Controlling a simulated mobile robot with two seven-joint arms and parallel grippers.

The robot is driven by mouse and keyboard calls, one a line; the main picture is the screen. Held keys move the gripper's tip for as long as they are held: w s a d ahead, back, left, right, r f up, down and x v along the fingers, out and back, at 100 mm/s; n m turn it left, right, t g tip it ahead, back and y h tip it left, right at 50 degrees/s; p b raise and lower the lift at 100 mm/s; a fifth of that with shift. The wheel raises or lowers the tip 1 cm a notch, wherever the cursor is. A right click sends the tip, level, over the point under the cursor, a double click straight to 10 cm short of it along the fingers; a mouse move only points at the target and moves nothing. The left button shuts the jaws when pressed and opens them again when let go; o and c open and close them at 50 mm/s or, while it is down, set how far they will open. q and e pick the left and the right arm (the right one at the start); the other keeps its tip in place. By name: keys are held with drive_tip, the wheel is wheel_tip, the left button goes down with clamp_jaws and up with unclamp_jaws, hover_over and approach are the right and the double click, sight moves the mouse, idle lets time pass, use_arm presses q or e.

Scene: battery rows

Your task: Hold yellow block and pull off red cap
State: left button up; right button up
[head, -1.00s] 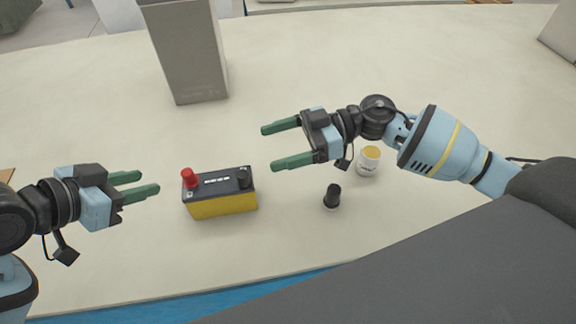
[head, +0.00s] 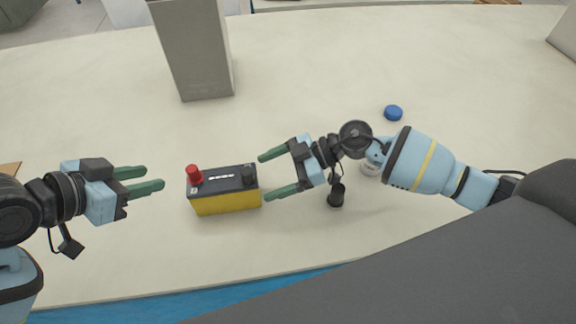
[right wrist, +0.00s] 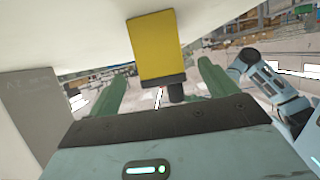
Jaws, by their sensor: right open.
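The yellow block (head: 228,202) has a dark top and stands upright on the table; its yellow end also shows in the right wrist view (right wrist: 157,45). The red cap (head: 193,174) sits on the left end of its top, a black knob (head: 249,176) on the right end. My right gripper (head: 265,176) is open at the block's right end, one finger toward the far corner and one toward the near corner. I cannot tell whether they touch it. My left gripper (head: 154,178) is open and empty, left of the block, apart from the red cap.
A tall grey box (head: 196,60) stands behind the block. The table in front of the block is clear.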

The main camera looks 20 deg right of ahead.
sight(243, 186)
drive_tip(key=x, duration=0.7)
drive_tip(key=shift+a, duration=0.2)
drive_tip(key=shift+c, duration=0.4)
clamp_jaws()
idle(0.8)
